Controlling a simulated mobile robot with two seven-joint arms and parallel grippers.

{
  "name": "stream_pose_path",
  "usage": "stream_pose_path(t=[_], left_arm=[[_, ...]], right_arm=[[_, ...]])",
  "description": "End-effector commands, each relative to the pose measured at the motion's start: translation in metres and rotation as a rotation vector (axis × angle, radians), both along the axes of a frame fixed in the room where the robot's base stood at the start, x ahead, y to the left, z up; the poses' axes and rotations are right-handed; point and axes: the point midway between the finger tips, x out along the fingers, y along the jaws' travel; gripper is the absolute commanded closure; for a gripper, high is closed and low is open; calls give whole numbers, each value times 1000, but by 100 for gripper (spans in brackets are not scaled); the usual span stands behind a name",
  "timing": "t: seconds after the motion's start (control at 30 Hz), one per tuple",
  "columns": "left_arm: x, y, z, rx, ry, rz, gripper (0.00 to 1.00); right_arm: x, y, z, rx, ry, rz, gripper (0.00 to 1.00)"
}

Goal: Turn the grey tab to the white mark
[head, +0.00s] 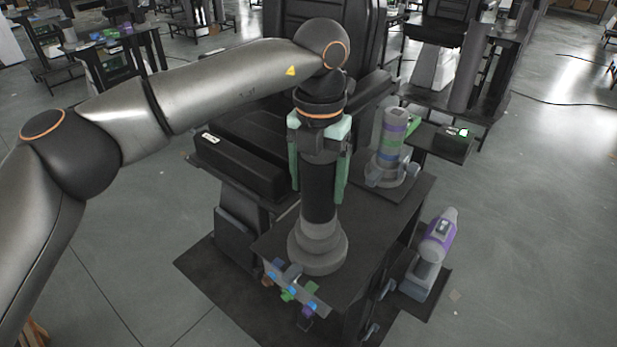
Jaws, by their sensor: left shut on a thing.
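My left gripper (319,188) comes down from above, with its two green fingers on either side of a dark upright column (319,190). It is shut on this column near the top. The column stands upright on a round, stepped grey base (318,249) on the dark table. I cannot make out a grey tab or a white mark on the column or its base; the gripper covers the column's top. My right gripper is not in view.
The dark table (375,235) has a low row of coloured parts (291,287) at its front edge. A banded grey column (392,135) stands behind right. A purple and grey device (437,240) sits lower right.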

Motion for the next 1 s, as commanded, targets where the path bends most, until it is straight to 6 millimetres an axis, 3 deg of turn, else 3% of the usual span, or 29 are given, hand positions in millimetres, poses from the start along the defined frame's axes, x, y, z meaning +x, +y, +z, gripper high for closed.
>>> stream_pose_path(t=[0.3,0.33,0.5,0.8,1.0], left_arm=[[1,0,2,-4,-6,2,100],[1,0,2,-4,-6,2,19],[1,0,1,-3,-4,1,0],[1,0,4,-1,-3,0,0],[1,-1,34,-2,-7,0,0]], right_arm=[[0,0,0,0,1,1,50],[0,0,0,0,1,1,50],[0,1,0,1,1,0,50],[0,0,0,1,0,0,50],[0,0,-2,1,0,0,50]])
